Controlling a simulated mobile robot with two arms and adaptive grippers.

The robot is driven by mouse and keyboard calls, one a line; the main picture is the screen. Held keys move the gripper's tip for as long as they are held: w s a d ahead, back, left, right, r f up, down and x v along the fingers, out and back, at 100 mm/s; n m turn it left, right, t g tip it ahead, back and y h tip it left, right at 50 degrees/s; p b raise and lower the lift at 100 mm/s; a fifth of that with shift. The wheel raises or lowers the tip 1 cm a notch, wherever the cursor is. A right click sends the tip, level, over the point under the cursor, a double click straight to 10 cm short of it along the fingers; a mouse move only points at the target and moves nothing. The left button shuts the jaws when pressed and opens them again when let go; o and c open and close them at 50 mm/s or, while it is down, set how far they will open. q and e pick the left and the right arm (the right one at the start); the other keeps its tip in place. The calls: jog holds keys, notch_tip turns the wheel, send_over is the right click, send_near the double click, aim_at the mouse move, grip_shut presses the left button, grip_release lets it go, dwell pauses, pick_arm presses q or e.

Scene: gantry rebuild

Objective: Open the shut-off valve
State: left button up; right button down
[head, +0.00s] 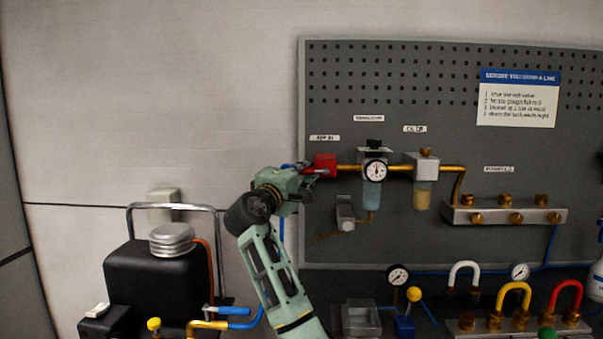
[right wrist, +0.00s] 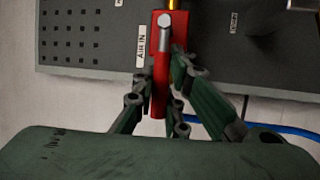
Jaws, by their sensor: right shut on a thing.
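The red shut-off valve (head: 325,162) sits at the left end of the brass line on the grey pegboard, beside the AIR IN label. In the right wrist view the valve (right wrist: 159,88) shows as a long red piece with a silver pin near its top. My right gripper (head: 306,174) reaches it from the left; in the right wrist view the gripper's fingers (right wrist: 161,90) lie on both sides of the red piece, shut on it. The contact points are partly hidden. My left gripper is not in view.
A regulator with a gauge (head: 375,170), an oiler (head: 423,180) and a manifold (head: 505,213) follow along the line to the right.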

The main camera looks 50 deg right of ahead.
jog(key=c, duration=1.8)
grip_release()
jog(key=shift+r, duration=0.15)
jog(key=shift+c, duration=0.2)
jog(key=shift+o, duration=0.4)
jog(key=v, duration=1.2)
jog(key=shift+s, duration=0.1)
